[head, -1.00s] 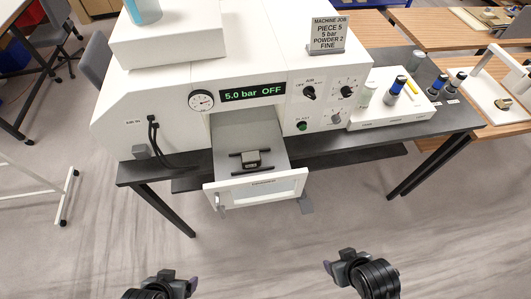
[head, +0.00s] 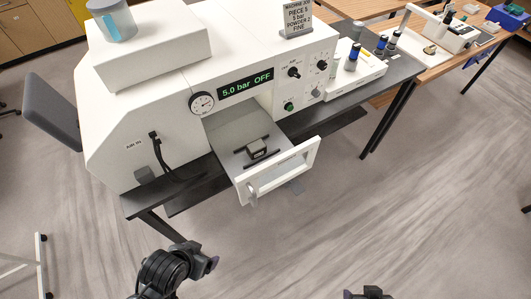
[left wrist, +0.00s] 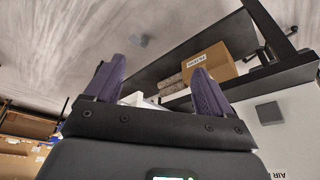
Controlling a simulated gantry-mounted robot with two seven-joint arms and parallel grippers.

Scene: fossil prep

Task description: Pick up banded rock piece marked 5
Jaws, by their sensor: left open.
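A small dark piece with a pale label (head: 257,148), likely the banded rock piece, sits between two dark bars on the pulled-out tray (head: 228,134) of the white machine. Its mark is too small to read. My left gripper (head: 208,262) is in front of the machine, below and left of the tray, well apart from the piece. In the left wrist view, its purple fingers (left wrist: 155,85) stand apart with nothing between them. My right gripper (head: 368,293) is only partly in view at the bottom edge; its jaws cannot be made out.
The tray's white front door (head: 292,168) stands out toward me. The machine's display (head: 246,84) reads 5.0 bar OFF. A sign (head: 297,18) names piece 5. A rack with several bottles (head: 350,82) stands right of the machine. The floor in front is clear.

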